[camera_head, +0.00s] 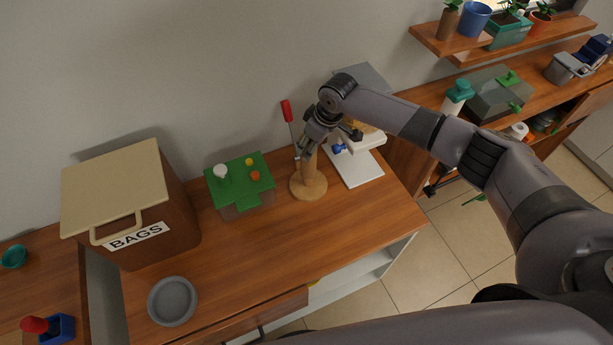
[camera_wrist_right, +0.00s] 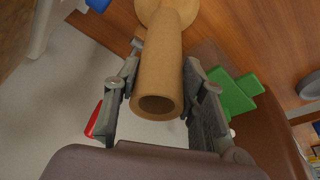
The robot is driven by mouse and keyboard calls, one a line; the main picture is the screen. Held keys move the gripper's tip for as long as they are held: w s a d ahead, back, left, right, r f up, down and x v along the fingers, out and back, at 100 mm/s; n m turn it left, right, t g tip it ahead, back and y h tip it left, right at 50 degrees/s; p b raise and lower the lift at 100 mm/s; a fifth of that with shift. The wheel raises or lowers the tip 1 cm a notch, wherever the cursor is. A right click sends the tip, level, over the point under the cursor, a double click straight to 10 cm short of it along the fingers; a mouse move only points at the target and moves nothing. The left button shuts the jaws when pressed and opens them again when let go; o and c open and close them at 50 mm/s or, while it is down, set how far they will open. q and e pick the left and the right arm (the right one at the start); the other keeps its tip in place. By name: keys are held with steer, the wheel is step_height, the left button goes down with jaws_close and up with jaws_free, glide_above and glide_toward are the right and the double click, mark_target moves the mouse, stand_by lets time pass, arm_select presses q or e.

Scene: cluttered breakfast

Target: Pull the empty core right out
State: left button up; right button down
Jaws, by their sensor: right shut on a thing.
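The empty core (camera_head: 310,167) is a plain brown tube standing upright on a round wooden base (camera_head: 300,190). My right gripper (camera_head: 308,149) comes down from above and is shut on the tube's upper part. In the right wrist view the core (camera_wrist_right: 158,70) lies between the two fingers, its open, hollow end facing the camera. Its far end meets the wider base (camera_wrist_right: 172,8); I cannot tell whether there is a gap there. My left gripper is not in view.
A red-handled tool (camera_head: 287,111) stands close behind the gripper. A white appliance (camera_head: 358,170) is just right of the base, and a green-topped box (camera_head: 228,190) is to the left. A bags bin (camera_head: 165,210) stands farther left.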

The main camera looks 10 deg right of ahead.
step_height(320, 180, up, 9)
steer(key=p, duration=0.3)
steer(key=shift+f, duration=0.2)
stand_by(0.7)
stand_by(0.3)
